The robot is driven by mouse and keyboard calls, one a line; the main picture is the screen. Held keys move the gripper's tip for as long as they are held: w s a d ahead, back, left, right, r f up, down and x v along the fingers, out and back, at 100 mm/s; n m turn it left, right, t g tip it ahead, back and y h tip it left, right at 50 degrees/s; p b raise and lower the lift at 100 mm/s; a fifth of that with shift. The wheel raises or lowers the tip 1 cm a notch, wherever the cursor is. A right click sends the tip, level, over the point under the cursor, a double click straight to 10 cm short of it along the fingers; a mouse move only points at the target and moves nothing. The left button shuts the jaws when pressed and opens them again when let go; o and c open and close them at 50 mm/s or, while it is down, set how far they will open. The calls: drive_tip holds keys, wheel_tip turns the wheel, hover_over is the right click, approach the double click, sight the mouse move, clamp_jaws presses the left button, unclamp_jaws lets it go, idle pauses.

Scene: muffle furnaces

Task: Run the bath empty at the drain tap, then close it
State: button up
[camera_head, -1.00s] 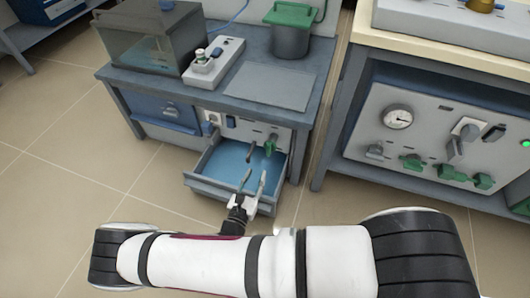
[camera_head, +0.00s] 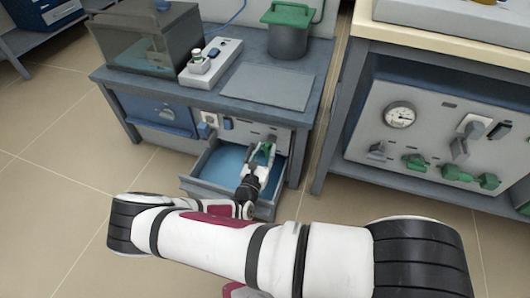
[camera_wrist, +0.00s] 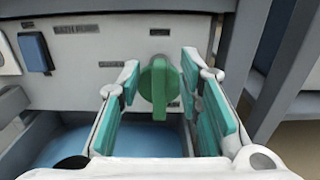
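The green tap handle (camera_wrist: 158,90) on the grey front panel appears in the wrist view with its lever upright. It also shows in the head view (camera_head: 268,148), partly hidden by my gripper. My gripper (camera_wrist: 162,95) is open, with one teal-padded finger on each side of the handle; I see gaps at both sides and cannot tell how deep the handle sits between them. The bath (camera_head: 150,45), a dark see-through tank, stands on the bench top at left. The water level inside is unclear.
A pulled-out tray with a blue inside (camera_head: 226,160) lies below the panel, under my gripper. A blue switch (camera_wrist: 35,52) sits left of the tap. A grey pot with a green lid (camera_head: 289,35) stands on the bench. A second bench with a gauge panel (camera_head: 430,135) is at right.

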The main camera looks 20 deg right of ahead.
clamp_jaws()
drive_tip(key=f+n, duration=0.1)
drive_tip(key=n, duration=0.5)
drive_tip(key=w+a+f+n, duration=0.1)
drive_tip(key=n, duration=0.5)
drive_tip(key=a+n, duration=0.1)
drive_tip(key=n, duration=0.5)
drive_tip(key=shift+w+a+f+p, duration=0.1)
drive_tip(key=shift+w+f+p, duration=0.1)
drive_tip(key=shift+f+p, duration=0.15)
idle(0.4)
